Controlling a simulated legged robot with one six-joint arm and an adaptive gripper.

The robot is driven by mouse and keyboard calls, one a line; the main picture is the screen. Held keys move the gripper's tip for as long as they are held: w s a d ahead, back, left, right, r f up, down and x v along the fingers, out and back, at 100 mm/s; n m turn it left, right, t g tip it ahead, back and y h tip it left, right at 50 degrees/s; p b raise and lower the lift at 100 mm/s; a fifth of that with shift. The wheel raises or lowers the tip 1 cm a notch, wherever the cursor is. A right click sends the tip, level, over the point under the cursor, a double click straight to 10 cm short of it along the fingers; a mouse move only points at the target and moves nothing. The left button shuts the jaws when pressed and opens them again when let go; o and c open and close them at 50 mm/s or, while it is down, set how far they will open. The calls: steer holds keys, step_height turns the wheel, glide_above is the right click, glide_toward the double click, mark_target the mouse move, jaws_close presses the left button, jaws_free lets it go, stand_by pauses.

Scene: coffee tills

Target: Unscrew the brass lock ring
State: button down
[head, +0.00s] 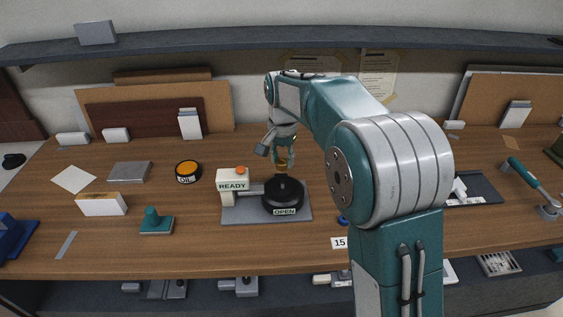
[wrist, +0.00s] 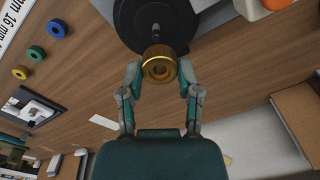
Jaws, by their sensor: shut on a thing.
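The brass lock ring (wrist: 159,63) is between the two fingertips of my gripper (wrist: 159,74), which is shut on it. In the head view the ring (head: 284,166) shows as a small gold spot under my gripper (head: 281,158), just behind and above the black round fixture (head: 284,205). The fixture, with a short centre post and an "OPEN" label, also shows in the wrist view (wrist: 128,18). The gap between ring and fixture is hard to judge.
A cream "READY" box (head: 232,188) with an orange button joins the fixture on a grey plate (head: 240,214). An orange-topped round tin (head: 187,172) and a teal stamp-like block (head: 156,221) stand left. Bare wood lies between them. My arm hides part of the right.

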step_height(320, 180, up, 5)
stand_by(0.9)
steer(key=shift+s, duration=0.15)
